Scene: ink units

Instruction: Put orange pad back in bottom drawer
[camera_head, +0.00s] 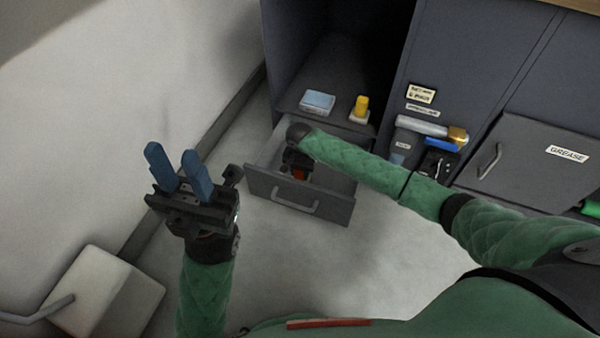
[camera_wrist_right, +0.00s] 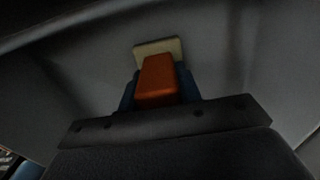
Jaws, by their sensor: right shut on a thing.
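The bottom drawer (camera_head: 333,205) is pulled open, with its handle facing front. My right gripper (camera_head: 296,165) reaches down inside the drawer, and my forearm hides part of it. The orange pad (camera_head: 299,174) shows as a small patch at the gripper. In the right wrist view the orange pad (camera_wrist_right: 157,80) sits between the blue fingers of the gripper (camera_wrist_right: 160,92), which is shut on it. A pale yellowish piece (camera_wrist_right: 158,47) shows at the pad's far end. I cannot tell whether it touches the drawer floor. My left gripper (camera_head: 180,172) is open and empty, fingers up, left of the drawer.
On the shelf above the drawer lie a light blue block (camera_head: 318,102) and a yellow item (camera_head: 361,106). Several tools stand in the niche to the right. A GREASE door (camera_head: 535,158) is at right. A pale box (camera_head: 105,290) stands at lower left. Open floor lies before the drawer.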

